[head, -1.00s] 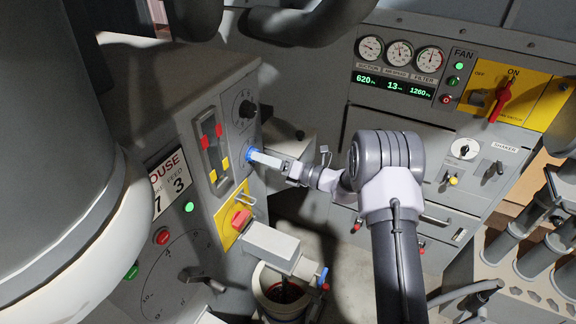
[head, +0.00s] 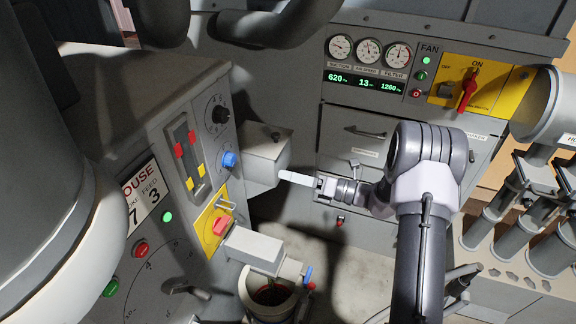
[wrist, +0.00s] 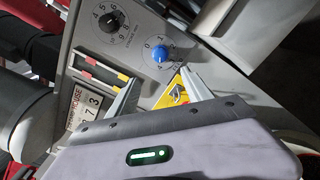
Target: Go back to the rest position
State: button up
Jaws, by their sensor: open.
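My gripper (head: 298,178) is in the middle of the head view, in the air, apart from the control panel on the left. Its fingers point left toward a blue knob (head: 229,160) on that panel. In the wrist view the two fingers of my gripper (wrist: 160,90) stand apart with nothing between them. The blue knob (wrist: 161,53) shows beyond the fingertips, untouched. No task object is held.
A black knob (head: 220,114) and two sliders (head: 188,158) sit on the panel. A red button (head: 222,224) sits on a yellow plate above a bucket (head: 268,297). A fan panel with a red switch (head: 467,92) stands at the back. Pipes (head: 520,215) stand at the right.

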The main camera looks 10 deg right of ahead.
jog(key=s+a+r+n+g+h+b, duration=0.2)
jog(key=s+a+n+g+b, duration=0.2)
jog(key=s+a+n, duration=0.35)
jog(key=s+a+r+n+g+h+b, duration=0.25)
jog(key=s+a+n+g+b, duration=0.2)
jog(key=s+n, duration=0.5)
jog(key=s+d+f+n+t+h+b, duration=0.2)
jog(key=s+d+n+h+b, duration=0.1)
jog(key=s+n, duration=0.3)
jog(key=s+d+f+n+t+h+b, duration=0.2)
jog(key=s+d+f+n+h+b, duration=0.1)
jog(key=s, duration=0.6)
jog(key=d+n+h+b, duration=0.1)
jog(key=n+h, duration=0.1)
jog(key=n, duration=0.1)
jog(key=shift+n+b, duration=0.4)
jog(key=shift+s+d+h, duration=0.1)
jog(key=shift+h, duration=0.15)
